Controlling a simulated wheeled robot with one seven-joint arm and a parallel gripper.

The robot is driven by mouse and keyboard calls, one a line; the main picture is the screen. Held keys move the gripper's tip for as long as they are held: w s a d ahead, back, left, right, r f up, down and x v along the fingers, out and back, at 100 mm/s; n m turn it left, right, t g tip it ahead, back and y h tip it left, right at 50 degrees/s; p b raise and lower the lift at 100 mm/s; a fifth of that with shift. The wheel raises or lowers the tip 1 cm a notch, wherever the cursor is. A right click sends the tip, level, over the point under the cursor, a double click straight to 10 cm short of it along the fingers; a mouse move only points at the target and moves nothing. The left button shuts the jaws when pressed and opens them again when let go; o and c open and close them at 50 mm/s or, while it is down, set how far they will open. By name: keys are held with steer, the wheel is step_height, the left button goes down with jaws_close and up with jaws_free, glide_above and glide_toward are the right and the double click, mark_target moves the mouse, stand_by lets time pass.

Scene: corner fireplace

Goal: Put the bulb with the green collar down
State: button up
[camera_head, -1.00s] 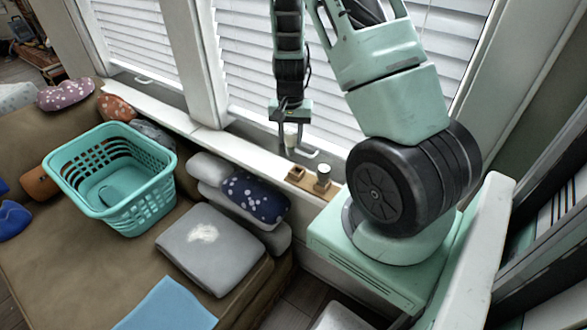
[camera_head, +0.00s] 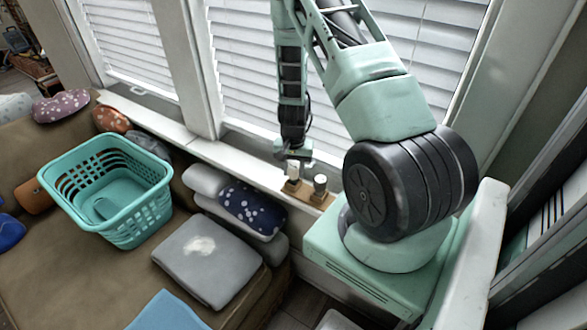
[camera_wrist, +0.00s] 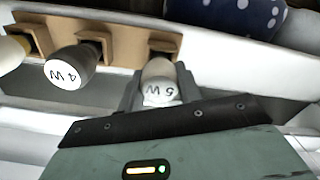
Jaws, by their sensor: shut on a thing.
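My gripper (camera_head: 295,163) is shut on a white bulb, which shows in the wrist view (camera_wrist: 159,84) with "5 W" on its end. No green collar can be made out on it; its lower part is hidden. The bulb (camera_head: 291,171) is at the left end of a brown holder (camera_head: 307,194) on the window sill. In the wrist view it overlaps a square opening (camera_wrist: 165,46) of the holder (camera_wrist: 125,52). I cannot tell whether its base is inside.
A pale bulb with a yellow collar (camera_wrist: 14,48) is at the far left of the wrist view. Cushions (camera_head: 250,203) and a teal basket (camera_head: 110,190) lie below the sill. The window blinds (camera_head: 240,60) are close behind.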

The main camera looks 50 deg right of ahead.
steer(key=shift+f, duration=0.2)
steer(key=o, duration=0.9)
steer(key=shift+r, duration=0.1)
